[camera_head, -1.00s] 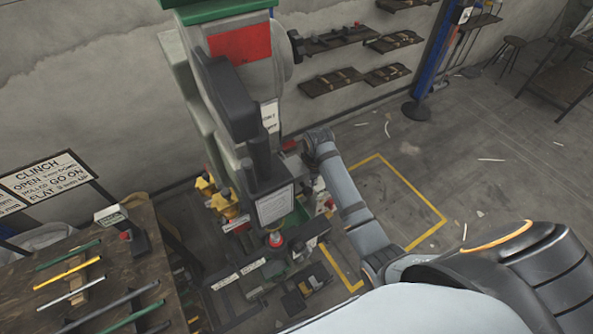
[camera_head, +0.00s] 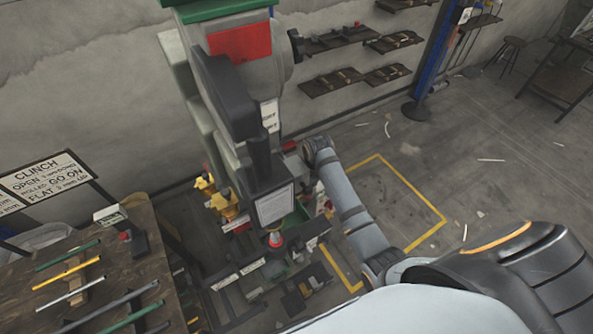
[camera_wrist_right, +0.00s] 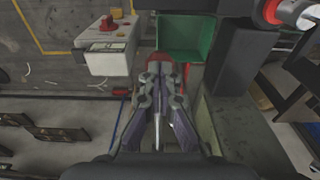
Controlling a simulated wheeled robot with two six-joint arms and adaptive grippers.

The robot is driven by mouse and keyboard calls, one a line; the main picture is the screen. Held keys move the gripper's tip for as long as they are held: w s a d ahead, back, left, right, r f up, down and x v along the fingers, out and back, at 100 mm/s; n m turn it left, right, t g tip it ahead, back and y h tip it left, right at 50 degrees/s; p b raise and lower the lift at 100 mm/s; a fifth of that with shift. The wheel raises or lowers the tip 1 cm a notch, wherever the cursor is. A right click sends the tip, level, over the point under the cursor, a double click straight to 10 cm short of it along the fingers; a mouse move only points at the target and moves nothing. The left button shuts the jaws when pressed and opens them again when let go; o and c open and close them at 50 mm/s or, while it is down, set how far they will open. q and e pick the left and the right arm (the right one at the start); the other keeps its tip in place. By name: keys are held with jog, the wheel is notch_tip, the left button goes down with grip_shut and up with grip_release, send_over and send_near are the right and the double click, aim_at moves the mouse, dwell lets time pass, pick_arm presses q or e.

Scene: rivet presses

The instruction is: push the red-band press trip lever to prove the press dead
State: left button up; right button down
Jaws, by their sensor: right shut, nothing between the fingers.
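The press (camera_head: 225,110) stands upright left of centre in the head view, with a red panel (camera_head: 240,43) near its top. My right arm reaches in from the right to the press's side, and its gripper is hidden there. In the right wrist view my right gripper (camera_wrist_right: 165,72) is shut and empty. Its fingertips are close to a red part (camera_wrist_right: 153,62) just beyond them, in front of a green bin (camera_wrist_right: 187,38). The fingers partly cover that red part, so I cannot tell whether it is the trip lever or whether they touch. My left gripper is not in view.
A white control box (camera_wrist_right: 108,55) with red buttons is left of the gripper in the wrist view. A dark press column (camera_wrist_right: 232,60) stands close on its right. A bench (camera_head: 100,275) with rods is at lower left in the head view.

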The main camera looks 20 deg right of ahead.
jog(key=shift+s+f, duration=0.1)
jog(key=shift+f, duration=0.05)
jog(key=shift+f, duration=0.8)
jog(key=shift+f+b, duration=0.4)
jog(key=shift+f, duration=0.15)
jog(key=shift+r, duration=0.1)
jog(key=s+r, duration=0.1)
jog(key=r+p, duration=0.1)
jog(key=r, duration=0.1)
jog(key=s+r, duration=0.1)
jog(key=r, duration=0.1)
jog(key=shift+s+d, duration=0.25)
jog(key=shift+s, duration=0.05)
